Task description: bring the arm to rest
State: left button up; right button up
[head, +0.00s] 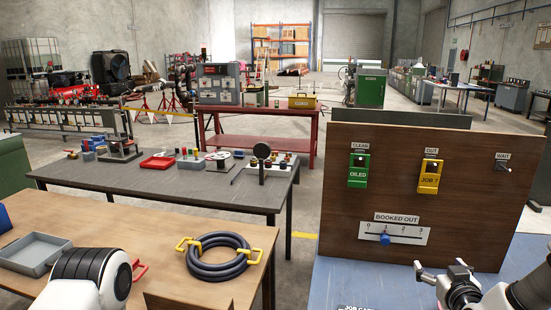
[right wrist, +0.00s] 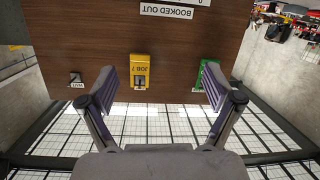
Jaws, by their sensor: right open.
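My right gripper (head: 441,264) is low at the right of the head view, in front of the wooden board (head: 345,195) and apart from it. In the right wrist view my right gripper (right wrist: 158,72) has its fingers spread wide with nothing between them. A green OILED tag (head: 358,174) hangs under CLEAN and a yellow JOB 7 tag (head: 429,180) under OUT. Both tags show upside down in the right wrist view, green (right wrist: 207,78) and yellow (right wrist: 140,70). The WAIT hook (head: 502,166) is bare.
A blue surface (head: 335,275) lies below the board. A wooden table (head: 150,225) at left holds a coiled hose (head: 217,273) and a grey tray (head: 33,254). A grey bench (head: 130,178) stands behind it.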

jog(key=s+a+f+n+g+y+b, duration=0.1)
jog(key=s+a+f+g, duration=0.15)
jog(key=s+f, duration=0.45)
jog(key=s+a+f+n+g+y, duration=0.15)
jog(key=a+f, duration=0.25)
jog(key=f, duration=0.6)
jog(key=s+a+f+g+b, duration=0.1)
jog(key=s+a+f+g, duration=0.3)
jog(key=f, duration=0.5)
jog(key=s+a+f+m+g, duration=0.1)
jog(key=s+f+g, duration=0.2)
jog(key=s, duration=0.8)
jog(key=s+a+f+m+g+b, duration=0.1)
jog(key=s+f+g, duration=0.3)
jog(key=s, duration=0.8)
jog(key=shift+s+a+f, duration=0.3)
jog(key=shift+a+f, duration=0.4)
jog(key=shift+f, duration=0.15)
